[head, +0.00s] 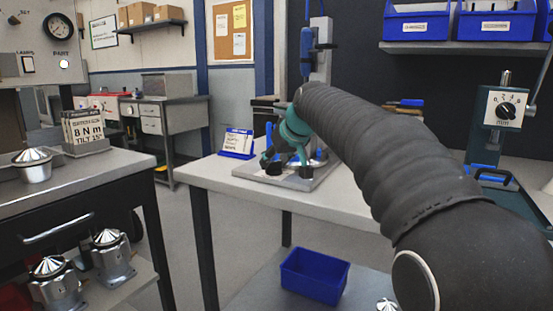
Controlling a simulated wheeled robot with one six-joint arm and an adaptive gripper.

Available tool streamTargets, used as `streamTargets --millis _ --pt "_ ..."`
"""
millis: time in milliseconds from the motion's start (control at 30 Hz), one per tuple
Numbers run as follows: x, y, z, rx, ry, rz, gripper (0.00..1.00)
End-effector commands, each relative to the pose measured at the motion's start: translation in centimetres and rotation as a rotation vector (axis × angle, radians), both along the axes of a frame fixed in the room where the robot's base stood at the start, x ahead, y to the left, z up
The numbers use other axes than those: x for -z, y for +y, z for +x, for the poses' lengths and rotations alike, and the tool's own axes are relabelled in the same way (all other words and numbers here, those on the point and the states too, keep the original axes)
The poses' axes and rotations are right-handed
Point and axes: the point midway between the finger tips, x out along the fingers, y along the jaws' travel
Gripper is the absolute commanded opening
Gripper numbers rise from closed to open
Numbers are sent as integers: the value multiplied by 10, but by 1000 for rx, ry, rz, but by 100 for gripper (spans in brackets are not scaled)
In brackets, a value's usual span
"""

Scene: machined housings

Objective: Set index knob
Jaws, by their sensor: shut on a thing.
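A black dial knob (505,109) sits on the front of a grey-green box at the right, with a white scale around it. The small lettering is hard to read, and I cannot tell the exact setting. My gripper (287,168), teal and black, points down over a grey base plate (315,181) on the middle table. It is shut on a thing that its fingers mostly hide. A shiny metal part shows just behind the fingers. My gripper is well to the left of the dial box.
A blue-framed card (237,143) stands left of the plate. A blue bin (314,276) is on the lower shelf. A panel (40,45) with a gauge is at upper left.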

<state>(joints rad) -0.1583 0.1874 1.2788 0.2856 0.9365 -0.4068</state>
Motion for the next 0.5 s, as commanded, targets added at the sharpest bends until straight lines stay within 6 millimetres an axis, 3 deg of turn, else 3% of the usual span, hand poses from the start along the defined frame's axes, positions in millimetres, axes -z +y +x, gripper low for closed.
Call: streamTargets --millis 500 --pt "-1 6 -2 400 -2 -4 11"
